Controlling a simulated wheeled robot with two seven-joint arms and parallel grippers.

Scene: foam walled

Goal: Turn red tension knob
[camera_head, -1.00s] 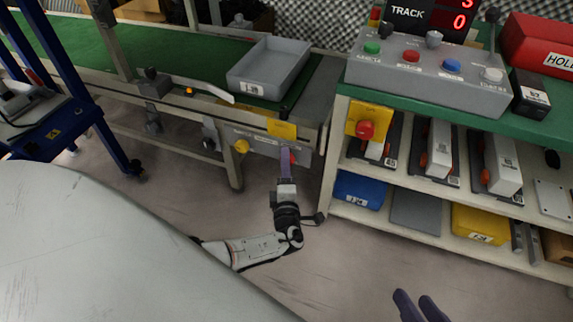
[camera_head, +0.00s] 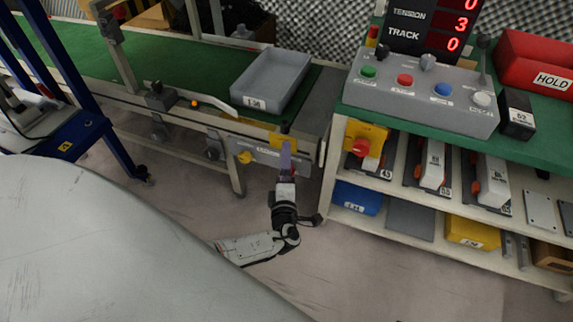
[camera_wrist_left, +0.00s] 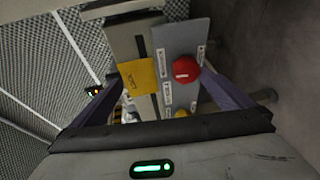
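The red tension knob (camera_wrist_left: 186,70) is a round red disc on a grey panel (camera_wrist_left: 180,40) in the left wrist view. It lies between my left gripper's (camera_wrist_left: 160,78) spread fingers, nearer the right one; I cannot tell whether they touch it. In the head view my left gripper (camera_head: 287,148) is in front of the conveyor's side panel (camera_head: 266,158) and hides the red knob. A yellow knob (camera_head: 246,157) sits on the same panel to the left and shows at the bottom in the wrist view (camera_wrist_left: 182,113). My right gripper is out of view.
A yellow plate (camera_head: 283,139) is just above my left gripper. A grey bin (camera_head: 270,82) sits on the conveyor. To the right are a shelf unit, a button box (camera_head: 420,95), a display reading TENSION 3 and TRACK 0 (camera_head: 435,25), and a red stop button (camera_head: 361,147). Floor in front is clear.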

